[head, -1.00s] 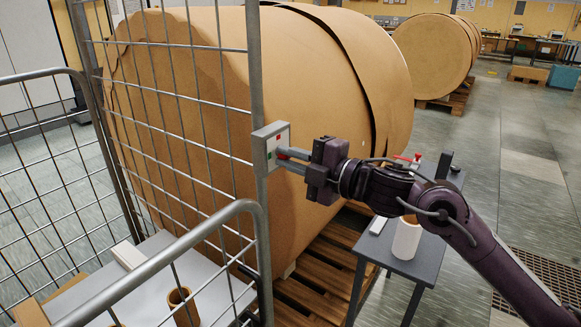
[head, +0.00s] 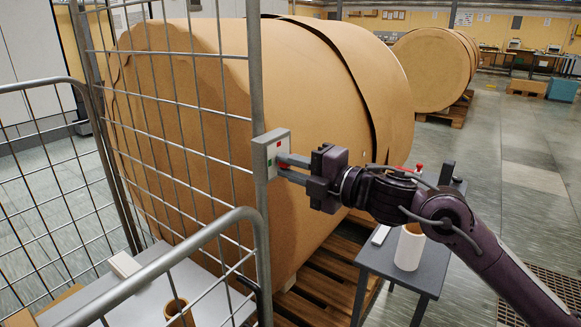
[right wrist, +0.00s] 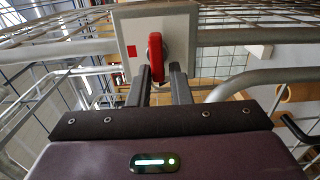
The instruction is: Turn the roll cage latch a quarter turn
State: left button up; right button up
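My right gripper (head: 284,168) comes to the plate from the right. In the right wrist view its two fingers (right wrist: 160,82) are apart, with the handle between them. The handle is close to the left finger, and a narrow gap shows on the right. In the head view the fingers hide most of the handle. My left gripper is not in view.
The wire roll cage (head: 260,80) fills the left. A big brown paper roll (head: 340,110) lies on a wooden pallet (head: 318,262) behind it. Open floor lies at right.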

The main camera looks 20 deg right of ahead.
jog(key=shift+o, duration=1.4)
jog(key=shift+s+d, duration=0.25)
jog(key=shift+d, duration=0.05)
pick_arm(q)
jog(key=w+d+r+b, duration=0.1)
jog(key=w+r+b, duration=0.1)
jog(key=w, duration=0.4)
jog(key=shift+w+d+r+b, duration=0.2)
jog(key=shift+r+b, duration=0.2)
jog(key=shift+b, duration=0.25)
pick_arm(e)
jog(key=v, duration=0.7)
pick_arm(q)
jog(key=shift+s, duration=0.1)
